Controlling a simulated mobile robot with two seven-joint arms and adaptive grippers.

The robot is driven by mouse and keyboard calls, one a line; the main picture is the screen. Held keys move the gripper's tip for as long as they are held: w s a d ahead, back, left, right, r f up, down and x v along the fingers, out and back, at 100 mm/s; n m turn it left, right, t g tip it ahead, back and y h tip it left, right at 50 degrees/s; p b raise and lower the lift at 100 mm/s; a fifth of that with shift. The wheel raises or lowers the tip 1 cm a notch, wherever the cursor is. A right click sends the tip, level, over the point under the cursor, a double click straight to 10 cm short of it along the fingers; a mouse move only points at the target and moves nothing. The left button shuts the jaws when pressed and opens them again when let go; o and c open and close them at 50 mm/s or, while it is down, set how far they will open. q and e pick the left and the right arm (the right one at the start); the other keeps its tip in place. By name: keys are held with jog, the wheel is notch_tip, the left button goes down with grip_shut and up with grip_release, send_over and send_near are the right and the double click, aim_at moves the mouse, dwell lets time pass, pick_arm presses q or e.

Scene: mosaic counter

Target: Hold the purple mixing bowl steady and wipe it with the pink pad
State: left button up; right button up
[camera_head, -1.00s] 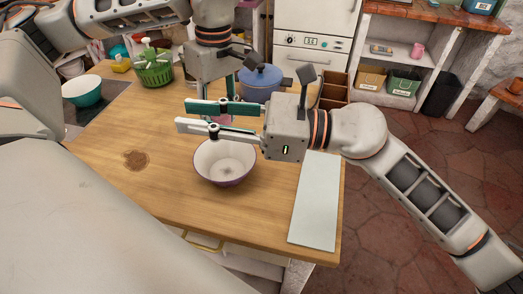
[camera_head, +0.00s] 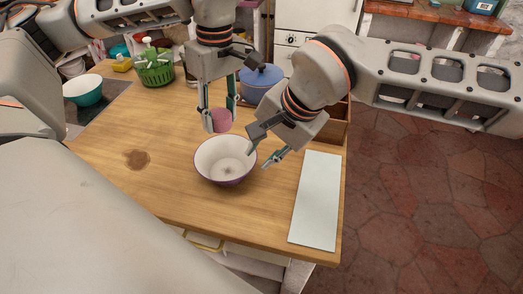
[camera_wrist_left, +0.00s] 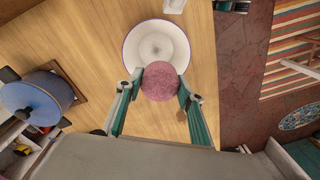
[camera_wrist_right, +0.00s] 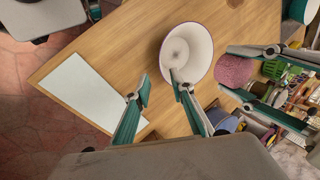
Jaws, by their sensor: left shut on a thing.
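The purple mixing bowl (camera_head: 222,172), white inside with a greyish mark at its bottom, stands upright on the wooden counter. It also shows in the left wrist view (camera_wrist_left: 150,35) and right wrist view (camera_wrist_right: 190,42). My left gripper (camera_head: 219,123) is shut on the pink pad (camera_head: 222,118) and holds it above the counter, just behind the bowl. The pad also shows in the left wrist view (camera_wrist_left: 160,84). My right gripper (camera_head: 262,157) is open and empty at the bowl's right rim. One finger overlaps the bowl and the other is outside it; I cannot tell whether they touch.
A pale board (camera_head: 317,200) lies at the counter's right edge. A lidded blue pot (camera_head: 262,80) stands behind the grippers, beside a wooden rack (camera_head: 334,120). A green basket (camera_head: 155,70) and teal bowl (camera_head: 83,91) are at the back left.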

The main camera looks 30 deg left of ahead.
aim_at(218, 130)
jog(key=x, duration=1.2)
jog(key=shift+r, duration=0.1)
grip_shut()
pick_arm(q)
jog(key=f, duration=0.2)
jog(key=s+f, duration=0.1)
jog(key=f, duration=0.1)
jog(key=shift+a+f, duration=0.1)
jog(key=shift+f, duration=1.55)
